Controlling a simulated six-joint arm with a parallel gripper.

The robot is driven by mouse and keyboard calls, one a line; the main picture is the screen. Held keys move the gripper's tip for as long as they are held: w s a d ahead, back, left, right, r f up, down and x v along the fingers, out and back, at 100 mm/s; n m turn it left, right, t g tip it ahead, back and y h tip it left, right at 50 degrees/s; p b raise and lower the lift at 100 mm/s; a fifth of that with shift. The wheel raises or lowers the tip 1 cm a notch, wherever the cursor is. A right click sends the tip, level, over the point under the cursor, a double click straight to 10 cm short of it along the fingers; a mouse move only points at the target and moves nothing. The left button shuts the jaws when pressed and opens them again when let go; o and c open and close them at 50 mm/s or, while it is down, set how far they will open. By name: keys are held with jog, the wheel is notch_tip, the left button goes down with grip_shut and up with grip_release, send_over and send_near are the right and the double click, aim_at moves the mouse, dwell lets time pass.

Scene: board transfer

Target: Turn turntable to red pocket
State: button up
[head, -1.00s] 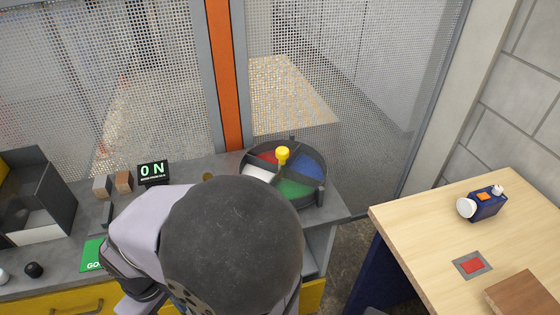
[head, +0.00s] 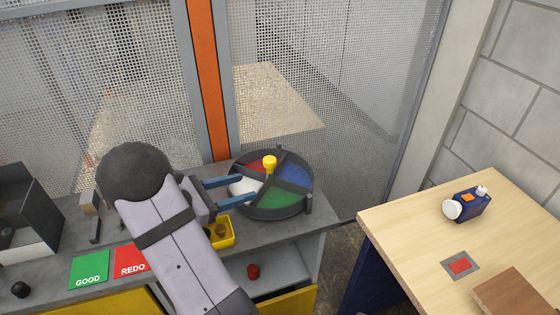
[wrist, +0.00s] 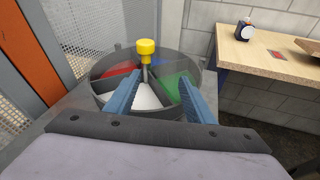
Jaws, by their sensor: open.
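The round turntable (head: 276,214) sits on the grey bench, with dark walls parting red (head: 256,167), blue (head: 293,168), green (head: 280,196) and white pockets. A yellow knob (head: 270,162) stands up on a post at its middle. My gripper (head: 243,189) is open, its two blue fingers reaching in from the left over the turntable's rim around the white pocket (head: 244,186). In the wrist view the open fingers (wrist: 160,82) point at the turntable, with the knob (wrist: 146,48) between and beyond their tips. Contact with the walls cannot be told.
A yellow bin (head: 221,233) stands close beside the turntable under my gripper. Green GOOD (head: 89,268) and red REDO (head: 131,260) mats lie on the bench. A mesh fence (head: 300,80) rises behind. A wooden table (head: 408,225) holds a blue device (head: 467,203) at right.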

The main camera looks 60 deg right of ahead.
jog(key=g+h+b, duration=0.2)
jog(key=b, duration=0.1)
send_near(280, 167)
jog(key=r, duration=0.1)
jog(key=s+d+r, duration=0.1)
jog(key=r, duration=0.1)
jog(key=shift+s+d+r+n, duration=0.15)
jog(key=shift+s+d+n, duration=0.05)
jog(key=shift+d+n, duration=0.2)
jog(key=shift+d+r, duration=0.2)
jog(key=shift+d, duration=0.05)
jog(key=shift+s+d+r, duration=0.1)
jog(key=shift+s+d, duration=0.3)
jog(key=shift+d, duration=0.15)
jog(key=shift+p+x, duration=1)
jog(key=shift+x, duration=1.95)
grip_shut()
